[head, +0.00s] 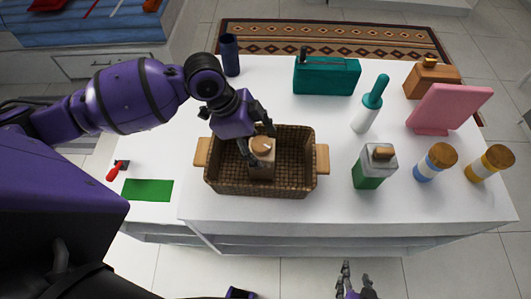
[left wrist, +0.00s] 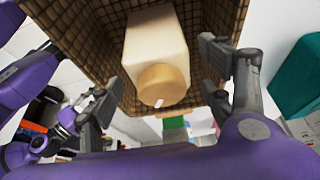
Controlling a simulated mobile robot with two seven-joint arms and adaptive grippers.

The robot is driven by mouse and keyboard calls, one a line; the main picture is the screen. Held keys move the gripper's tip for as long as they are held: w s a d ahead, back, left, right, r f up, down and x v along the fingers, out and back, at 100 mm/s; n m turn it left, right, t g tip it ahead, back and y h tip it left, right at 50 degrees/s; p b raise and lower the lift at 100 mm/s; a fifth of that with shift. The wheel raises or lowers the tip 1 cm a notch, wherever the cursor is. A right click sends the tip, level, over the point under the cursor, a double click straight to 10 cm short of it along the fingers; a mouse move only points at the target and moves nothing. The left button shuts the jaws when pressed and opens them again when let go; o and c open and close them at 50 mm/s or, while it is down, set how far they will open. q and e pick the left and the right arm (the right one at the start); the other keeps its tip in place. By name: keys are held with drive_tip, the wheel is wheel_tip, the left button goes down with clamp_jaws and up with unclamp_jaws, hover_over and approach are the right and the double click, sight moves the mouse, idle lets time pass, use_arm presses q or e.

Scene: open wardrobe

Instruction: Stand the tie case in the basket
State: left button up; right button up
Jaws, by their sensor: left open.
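The brown woven basket (head: 220,182) has light wooden handles and stands on the white table. A cream block-shaped container with a round wooden cap (head: 262,170) stands inside it; it also shows in the left wrist view (left wrist: 155,45). My left gripper (head: 258,145) is open over the basket, its fingers on either side of the container with gaps visible. A dark blue cylinder (head: 230,55) stands upright behind the basket. I cannot tell for certain which of these is the tie case. My right gripper (head: 355,278) is at the bottom edge, its fingers apart and empty.
A teal box (head: 327,77), a teal-topped white bottle (head: 370,105), a pink panel (head: 449,107), a green-and-white bottle (head: 374,167) and wooden-capped jars (head: 435,162) stand to the right. A green mat (head: 148,190) and a red-handled tool (head: 117,170) lie left of the basket.

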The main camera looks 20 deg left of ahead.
use_arm(q)
drive_tip(key=v, duration=0.4)
drive_tip(key=shift+r, duration=0.15)
drive_tip(key=shift+a+r, duration=0.2)
drive_tip(key=shift+r, duration=0.1)
drive_tip(key=shift+s, duration=0.1)
